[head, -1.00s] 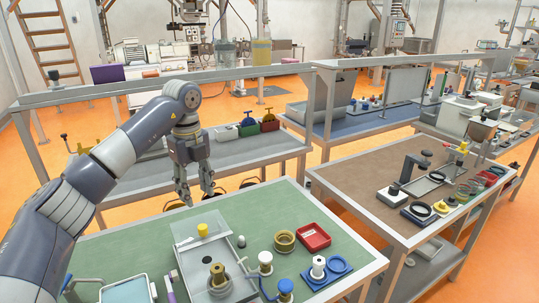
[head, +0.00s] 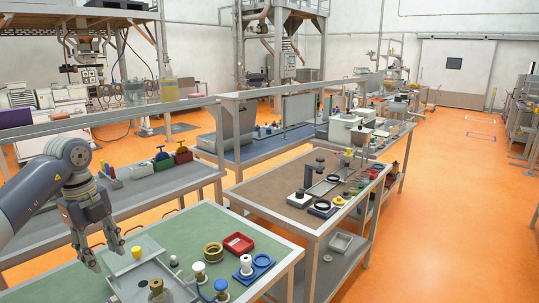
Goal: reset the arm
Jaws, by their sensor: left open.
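My left arm comes in from the left edge in the head view. Its gripper (head: 108,258) points down, open and empty, above the left part of the green-topped table (head: 215,215). Its fingertips show beside a yellow knob (head: 136,252) on a grey tray (head: 150,270); I cannot tell the exact height above it. No object is between the fingers. My right arm and gripper are not in view.
On the green table are a brass ring (head: 213,252), a red tray (head: 239,243), a blue holder (head: 257,267) and a blue-topped piece (head: 221,287). A brown-topped table (head: 262,190) stands to the right. Open orange floor (head: 450,200) lies beyond it.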

